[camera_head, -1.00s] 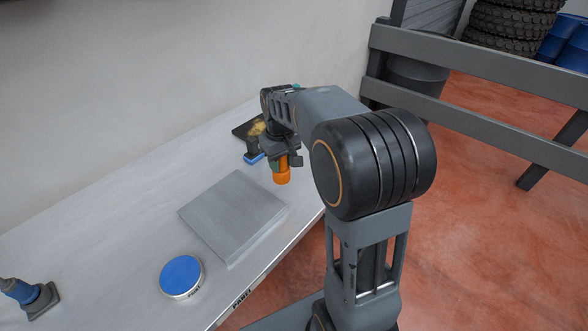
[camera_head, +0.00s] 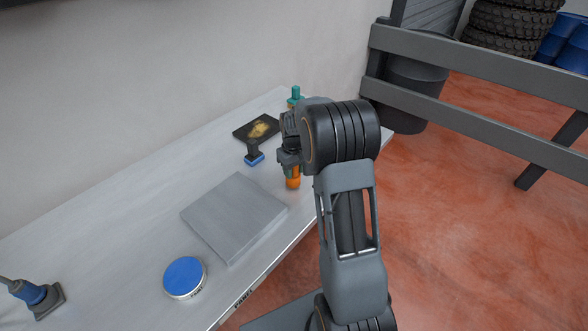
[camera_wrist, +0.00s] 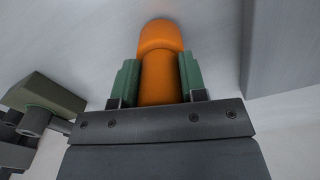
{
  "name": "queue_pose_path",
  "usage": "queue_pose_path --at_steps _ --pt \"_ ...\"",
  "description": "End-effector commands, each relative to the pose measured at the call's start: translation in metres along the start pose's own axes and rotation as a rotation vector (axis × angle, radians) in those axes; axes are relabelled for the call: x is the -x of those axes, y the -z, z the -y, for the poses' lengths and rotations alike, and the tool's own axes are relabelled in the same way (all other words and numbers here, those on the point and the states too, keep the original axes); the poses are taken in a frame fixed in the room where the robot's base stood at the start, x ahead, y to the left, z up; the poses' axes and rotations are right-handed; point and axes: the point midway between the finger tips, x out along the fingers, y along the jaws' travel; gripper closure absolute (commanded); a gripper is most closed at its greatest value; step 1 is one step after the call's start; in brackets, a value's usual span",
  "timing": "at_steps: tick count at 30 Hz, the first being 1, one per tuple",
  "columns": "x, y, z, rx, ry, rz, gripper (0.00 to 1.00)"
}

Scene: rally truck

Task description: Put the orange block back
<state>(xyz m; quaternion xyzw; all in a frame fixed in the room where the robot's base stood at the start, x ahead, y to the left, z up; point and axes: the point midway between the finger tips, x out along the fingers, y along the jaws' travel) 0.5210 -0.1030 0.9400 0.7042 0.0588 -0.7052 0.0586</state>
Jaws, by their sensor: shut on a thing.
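The orange block (camera_head: 292,183) is a rounded, bottle-like piece with a wider end. It hangs below my gripper (camera_head: 290,160) near the right part of the bench, past the far right corner of the grey slab. In the wrist view the orange block (camera_wrist: 160,75) is between the two green-padded fingers of my gripper (camera_wrist: 160,84), which are shut on it. Its wider end sticks out beyond the fingertips. My arm hides part of the gripper in the head view. I cannot tell whether the block touches the bench.
The bench (camera_head: 110,205) holds a grey slab (camera_head: 235,215), a blue-topped round tin (camera_head: 184,277), a blue-based tool (camera_head: 254,153), a dark tray with a yellowish patch (camera_head: 257,129) and a teal-topped object (camera_head: 296,93). A blue-and-grey tool (camera_head: 36,296) lies at left.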

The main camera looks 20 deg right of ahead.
Motion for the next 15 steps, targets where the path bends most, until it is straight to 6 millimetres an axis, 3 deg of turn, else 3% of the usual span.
queue_pose_path --at_steps 15 --pt "-0.0077 0.0005 0.0002 0.0 -0.001 -0.003 1.0"
